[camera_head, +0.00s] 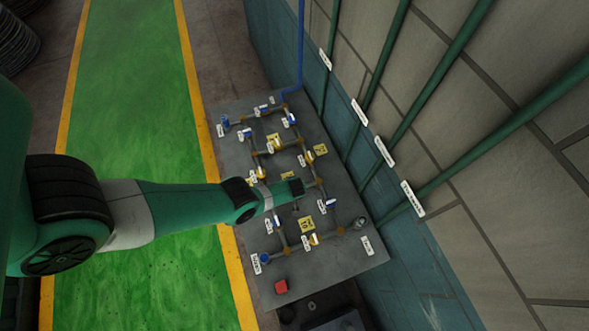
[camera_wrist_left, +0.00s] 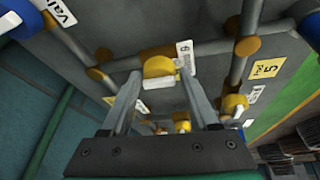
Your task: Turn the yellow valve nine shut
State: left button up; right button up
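In the left wrist view, a yellow valve (camera_wrist_left: 158,66) with a pale handle bar (camera_wrist_left: 158,83) sits on a grey pipe, between the tips of my left gripper (camera_wrist_left: 161,88). The fingers are apart on either side of it, and I cannot tell whether they touch it. In the head view my left gripper (camera_head: 293,188) is over the middle of the panel and hides the valve beneath. My right gripper is not in view.
The grey panel (camera_head: 345,275) carries pipes and several other blue and yellow valves close around. A red block (camera_head: 281,287) is at its lower edge. Green pipes (camera_head: 440,95) run along the wall at right. The green floor lane (camera_head: 135,80) is clear beyond my arm.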

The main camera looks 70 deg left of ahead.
pick_arm(q)
grip_shut()
